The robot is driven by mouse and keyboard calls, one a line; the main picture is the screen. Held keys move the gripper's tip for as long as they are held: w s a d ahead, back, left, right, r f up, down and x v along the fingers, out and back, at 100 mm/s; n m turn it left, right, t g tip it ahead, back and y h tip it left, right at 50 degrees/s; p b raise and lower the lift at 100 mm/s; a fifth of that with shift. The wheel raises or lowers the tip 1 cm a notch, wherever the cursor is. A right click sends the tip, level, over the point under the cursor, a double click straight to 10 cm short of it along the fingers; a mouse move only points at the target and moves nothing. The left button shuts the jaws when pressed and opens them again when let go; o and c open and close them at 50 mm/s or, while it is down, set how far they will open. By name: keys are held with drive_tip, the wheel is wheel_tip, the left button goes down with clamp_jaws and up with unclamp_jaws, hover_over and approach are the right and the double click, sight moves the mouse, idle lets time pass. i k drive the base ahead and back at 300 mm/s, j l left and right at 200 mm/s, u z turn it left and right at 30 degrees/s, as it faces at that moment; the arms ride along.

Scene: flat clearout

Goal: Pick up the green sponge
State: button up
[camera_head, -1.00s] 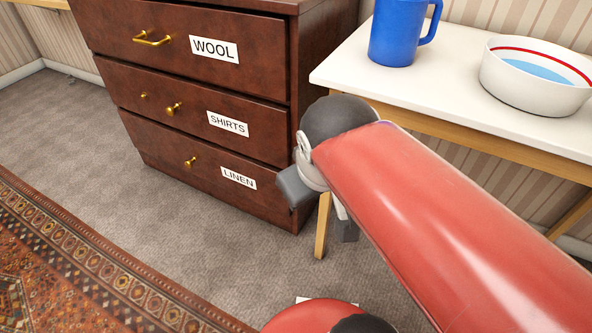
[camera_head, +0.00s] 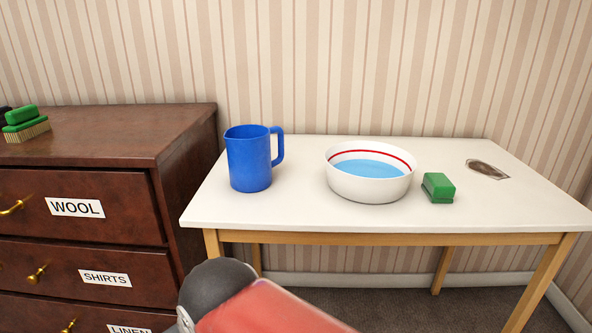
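A green block (camera_head: 438,187) that looks like the sponge, with a darker lower layer, lies on the white table (camera_head: 310,219). It is just right of a white bowl (camera_head: 368,189), with a small gap between them. Part of my red arm with a grey rounded joint shows at the bottom of the view, in front of and below the table. My gripper is out of view below the frame, so its fingers cannot be seen.
A blue mug (camera_head: 249,160) stands left of the bowl, which holds blue water or a blue inside. A dark oval patch (camera_head: 487,169) lies at the back right. A green brush (camera_head: 24,124) sits on the brown dresser (camera_head: 110,144). The table's front right is clear.

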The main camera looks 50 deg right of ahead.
sight(438, 187)
drive_tip(key=z, duration=2.5)
